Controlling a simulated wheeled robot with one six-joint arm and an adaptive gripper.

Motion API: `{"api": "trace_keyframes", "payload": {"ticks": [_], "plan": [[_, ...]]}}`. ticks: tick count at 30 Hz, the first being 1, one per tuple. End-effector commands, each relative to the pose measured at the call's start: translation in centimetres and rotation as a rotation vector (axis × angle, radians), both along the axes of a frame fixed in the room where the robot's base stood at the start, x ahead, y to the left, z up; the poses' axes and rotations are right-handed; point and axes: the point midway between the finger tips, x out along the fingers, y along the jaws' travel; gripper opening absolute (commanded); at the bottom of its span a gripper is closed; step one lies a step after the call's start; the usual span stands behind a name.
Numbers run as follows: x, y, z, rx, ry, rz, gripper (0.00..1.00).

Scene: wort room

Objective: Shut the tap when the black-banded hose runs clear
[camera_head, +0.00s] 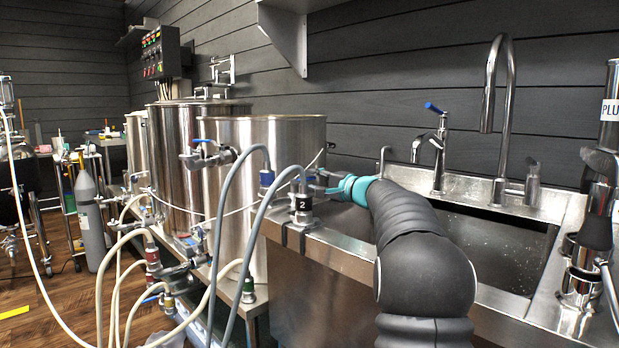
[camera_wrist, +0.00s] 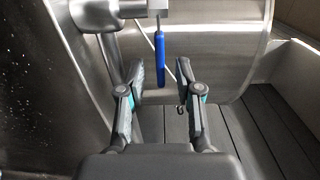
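The grey hose with a black band marked 2 (camera_head: 301,204) ends at the sink's left rim. What runs from it cannot be seen. A second grey hose beside it has a blue band (camera_head: 266,178). In the wrist view, a blue lever (camera_wrist: 160,61) hangs from a steel fitting, in line with the gap between my open fingers (camera_wrist: 157,76). The fingers stand apart on either side, and I see no contact. In the head view, my gripper largely hides this spot.
The steel sink (camera_head: 340,250) has a tall faucet (camera_head: 508,75) and a blue-handled faucet (camera_head: 440,140) behind it. Steel kettles (camera_head: 222,260) stand left, with another blue-handled valve (camera_head: 210,154). Hoses hang in front of them. The floor (camera_head: 45,295) at far left has free room.

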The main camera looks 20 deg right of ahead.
Motion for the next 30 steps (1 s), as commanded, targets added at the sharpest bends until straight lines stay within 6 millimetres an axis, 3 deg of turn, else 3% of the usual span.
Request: {"api": "trace_keyframes", "payload": {"ticks": [6,17,21,30], "plan": [[2.0,0.7,0.1,-0.001,0.000,0.001,0.34],[2.3,0.8,0.0,0.000,0.000,0.000,0.34],[2.3,0.8,0.0,0.000,0.000,0.000,0.00],[2.3,0.7,0.0,0.000,0.000,-0.003,0.00]]}}
